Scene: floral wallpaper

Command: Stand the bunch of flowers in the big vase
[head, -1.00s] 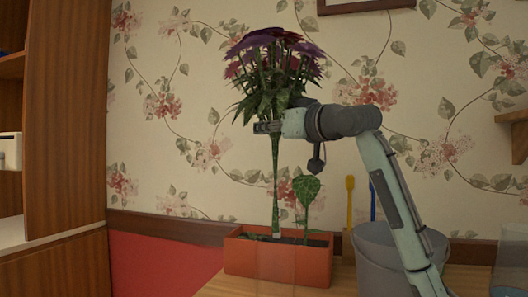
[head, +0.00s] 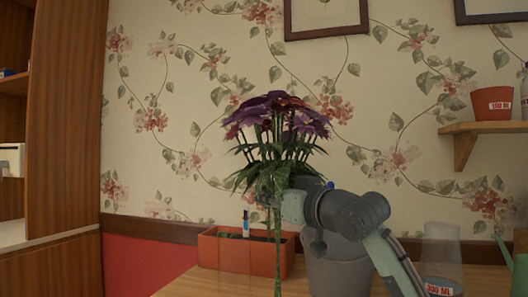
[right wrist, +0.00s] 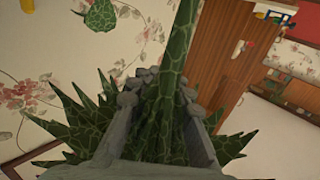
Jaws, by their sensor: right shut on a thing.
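The bunch of purple flowers (head: 278,112) is upright in the middle of the head view, with green leaves and a long green stem. My right gripper (head: 280,206) is shut around the stem just below the leaves. In the right wrist view the green stem (right wrist: 178,55) runs between the two grey fingers of my right gripper (right wrist: 160,88). The stem's lower end runs to the bottom edge of the head view. A clear vessel marked 300 ML (head: 447,250) stands at the right; I cannot tell whether it is the big vase. My left gripper is not in view.
An orange planter box (head: 222,252) stands behind the stem. A grey bucket (head: 335,272) is partly hidden behind my right arm. A wooden shelf (head: 470,128) at the right holds an orange pot (head: 491,103). Some bare tabletop (head: 180,288) shows at lower left.

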